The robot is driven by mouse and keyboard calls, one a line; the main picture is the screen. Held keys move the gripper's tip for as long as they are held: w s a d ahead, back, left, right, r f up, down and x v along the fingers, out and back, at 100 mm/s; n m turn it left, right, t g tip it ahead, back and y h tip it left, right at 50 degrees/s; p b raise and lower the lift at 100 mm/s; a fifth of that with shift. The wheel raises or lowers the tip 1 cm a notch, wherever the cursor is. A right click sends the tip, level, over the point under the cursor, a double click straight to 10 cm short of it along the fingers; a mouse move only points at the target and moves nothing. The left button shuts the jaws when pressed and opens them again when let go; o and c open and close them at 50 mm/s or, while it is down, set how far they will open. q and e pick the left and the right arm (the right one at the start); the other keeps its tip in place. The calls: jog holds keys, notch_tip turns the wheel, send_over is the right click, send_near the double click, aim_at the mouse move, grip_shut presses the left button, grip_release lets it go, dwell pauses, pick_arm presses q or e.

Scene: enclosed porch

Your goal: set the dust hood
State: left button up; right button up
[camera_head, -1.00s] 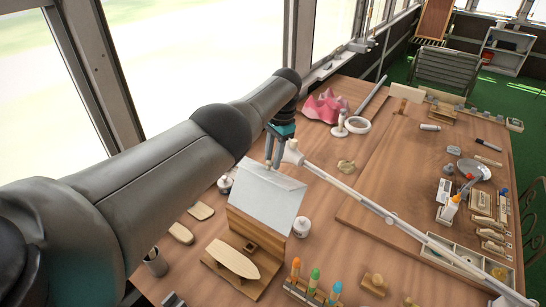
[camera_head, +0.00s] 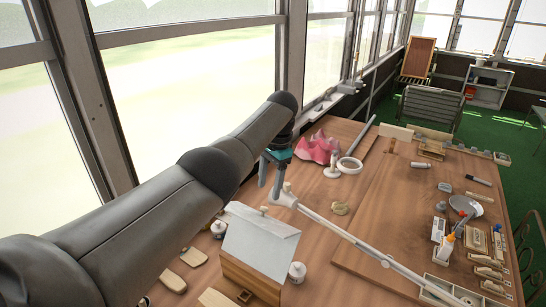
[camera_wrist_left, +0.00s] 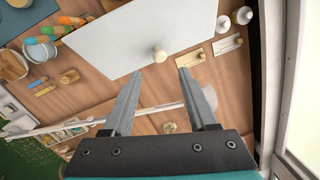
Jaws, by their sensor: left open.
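A pale grey, sloped cover (camera_head: 262,245), which looks like the dust hood, sits over a wooden box (camera_head: 248,280) on the bench. It has a small light knob (camera_head: 264,210) at its top edge. My left gripper (camera_head: 270,192) hangs just above the cover, open and empty, with its fingers pointing down. In the left wrist view the cover (camera_wrist_left: 130,30) is a flat pale sheet, and its knob (camera_wrist_left: 160,54) stands just beyond and between the open fingertips (camera_wrist_left: 160,73), apart from them. My right gripper is not in view.
A white jointed rod (camera_head: 340,233) runs across the bench beside my gripper. A pink crumpled piece (camera_head: 317,149) and a white ring (camera_head: 349,165) lie behind. Two small white jars (camera_head: 297,271) (camera_head: 219,228) flank the cover. Small tools crowd the bench's right side.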

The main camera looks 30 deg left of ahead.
pick_arm(q)
notch_tip(320, 180, up, 8)
jog(key=d, duration=0.1)
jog(key=shift+w+r, duration=0.2)
jog(key=shift+r, duration=0.05)
jog(key=shift+c, duration=0.3)
